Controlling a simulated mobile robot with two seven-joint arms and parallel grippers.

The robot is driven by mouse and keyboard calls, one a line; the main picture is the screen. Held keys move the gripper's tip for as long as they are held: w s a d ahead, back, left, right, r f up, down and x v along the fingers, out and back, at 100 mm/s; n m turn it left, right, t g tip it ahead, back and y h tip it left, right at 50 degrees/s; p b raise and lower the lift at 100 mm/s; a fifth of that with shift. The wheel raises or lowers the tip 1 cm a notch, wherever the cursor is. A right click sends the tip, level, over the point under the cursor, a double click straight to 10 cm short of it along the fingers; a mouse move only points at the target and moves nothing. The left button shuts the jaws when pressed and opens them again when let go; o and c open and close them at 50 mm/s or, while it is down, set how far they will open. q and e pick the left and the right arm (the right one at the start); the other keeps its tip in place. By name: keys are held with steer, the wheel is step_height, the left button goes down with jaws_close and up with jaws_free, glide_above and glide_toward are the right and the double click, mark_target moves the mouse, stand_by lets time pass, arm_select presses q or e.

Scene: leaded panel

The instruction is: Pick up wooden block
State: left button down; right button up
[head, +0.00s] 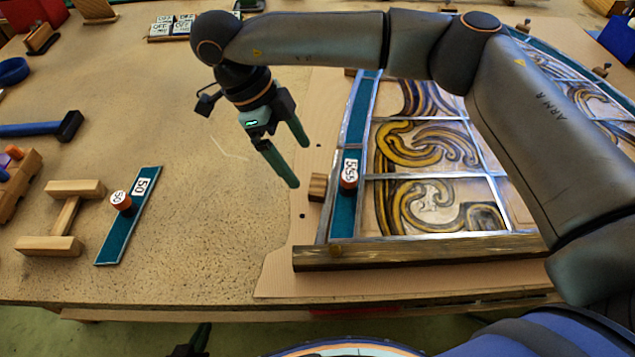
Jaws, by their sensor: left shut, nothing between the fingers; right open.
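A small wooden block (318,187) sits on the cardboard sheet, close against the left edge of the leaded panel (345,195). My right gripper (299,164) is open and empty above the cardboard, up and to the left of the block in the picture. Its two green fingers point down and to the right and do not appear to touch anything. Part of my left gripper (199,339) shows at the bottom edge, below the table's front edge. It is shut and holds nothing; most of that arm is out of view.
A wooden bar (420,254) lies along the panel's front edge. At left are a teal glass strip (128,215) labelled 50, an H-shaped wooden piece (63,215) and a blue-handled hammer (40,128). The table between the strip and the cardboard is clear.

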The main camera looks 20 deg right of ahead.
mark_target(313, 183)
steer(key=p+x, duration=0.1)
steer(key=x, duration=0.5)
steer(key=shift+s+f, duration=0.15)
steer(key=shift+f, duration=0.1)
steer(key=shift+c, duration=0.2)
steer(key=c, duration=1.5)
steer(key=shift+r, duration=0.15)
